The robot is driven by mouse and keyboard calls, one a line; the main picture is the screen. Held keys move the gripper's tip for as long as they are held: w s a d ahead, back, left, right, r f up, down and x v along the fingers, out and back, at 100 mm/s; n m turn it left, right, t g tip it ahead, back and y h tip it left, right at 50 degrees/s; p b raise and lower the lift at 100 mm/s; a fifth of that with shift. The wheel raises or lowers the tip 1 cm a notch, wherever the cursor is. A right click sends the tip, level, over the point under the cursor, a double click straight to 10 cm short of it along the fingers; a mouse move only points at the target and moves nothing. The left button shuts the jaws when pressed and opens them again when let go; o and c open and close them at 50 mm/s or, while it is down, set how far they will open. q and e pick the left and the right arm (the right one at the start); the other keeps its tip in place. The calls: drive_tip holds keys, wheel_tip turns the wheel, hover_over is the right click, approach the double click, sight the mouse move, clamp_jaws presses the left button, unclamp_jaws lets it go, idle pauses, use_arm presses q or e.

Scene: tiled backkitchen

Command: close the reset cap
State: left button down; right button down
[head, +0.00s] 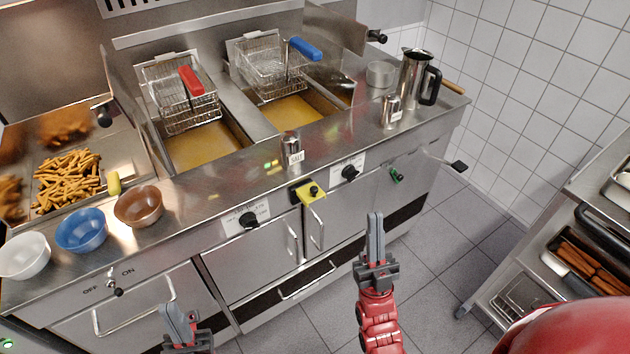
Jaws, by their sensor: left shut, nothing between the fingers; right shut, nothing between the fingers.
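A small yellow housing (311,192) with a dark knob on it is fixed to the front edge of the steel fryer counter, near the middle of the head view. It looks like the reset cap's place; whether a cap stands open there is too small to tell. My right gripper (376,218) is shut and empty, pointing up, in front of the cabinet, to the right of and lower than the yellow housing. My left gripper (179,310) is shut and empty at the bottom left, in front of the lower doors and well apart from the housing.
Black dials (250,219) and a green knob (396,174) sit along the front panel. Door handles (317,228) stick out below. A salt shaker (291,149) stands behind the housing. Bowls (81,230) line the left edge. A rack (580,190) stands right; the floor between is clear.

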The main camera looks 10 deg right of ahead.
drive_tip(key=w+d+r+m+g+h+p, duration=0.1)
drive_tip(key=w+d+r+g+p, duration=0.1)
drive_tip(key=w+r+g, duration=0.3)
drive_tip(key=w+d+r+m+p, duration=0.1)
drive_tip(key=w+d+r+p, duration=0.2)
drive_tip(key=w, duration=0.5)
drive_tip(key=n+g+y+p, duration=0.2)
drive_tip(key=n+g+p, duration=0.3)
drive_tip(key=g, duration=1.3)
hover_over(311, 190)
drive_tip(key=s, duration=0.2)
wheel_tip(311, 190, down, 14)
drive_tip(key=shift+w+d+f+p, duration=0.1)
drive_tip(key=shift+d+f+p, duration=0.2)
drive_tip(key=shift+f, duration=0.55)
drive_tip(key=shift+w+d+f+p, duration=0.1)
drive_tip(key=shift+d+f+p, duration=0.2)
drive_tip(key=shift+f, duration=0.5)
